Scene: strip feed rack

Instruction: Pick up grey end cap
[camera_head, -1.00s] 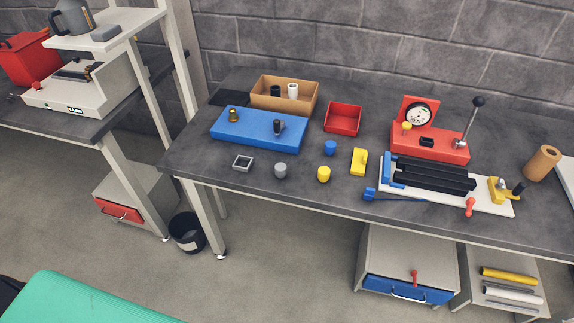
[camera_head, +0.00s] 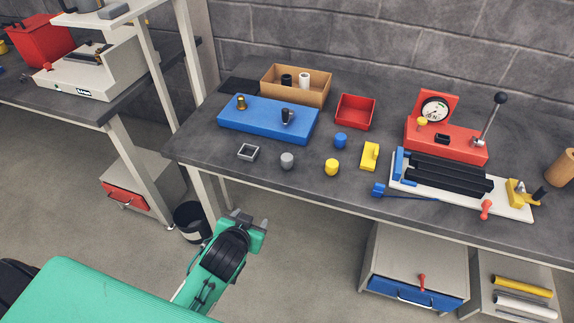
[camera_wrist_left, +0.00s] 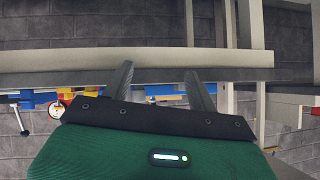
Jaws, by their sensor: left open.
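The grey end cap (camera_head: 287,160) is a small round grey piece standing on the dark workbench (camera_head: 215,160) near its front edge, between a grey square frame and a yellow cap. My left gripper (camera_head: 251,220) is in front of the bench, below the bench top and short of its edge, to the lower left of the cap. In the left wrist view my left gripper (camera_wrist_left: 160,85) shows two dark fingers spread apart with nothing between them, facing the bench's front edge (camera_wrist_left: 140,60). The grey cap cannot be made out in the wrist view. My right gripper is not seen.
Near the cap are a grey square frame (camera_head: 248,152), a yellow cap (camera_head: 332,167), a blue cap (camera_head: 341,140) and a blue block (camera_head: 262,118). The bench's front edge lies between my gripper and the cap. A black bin (camera_head: 189,222) stands on the floor.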

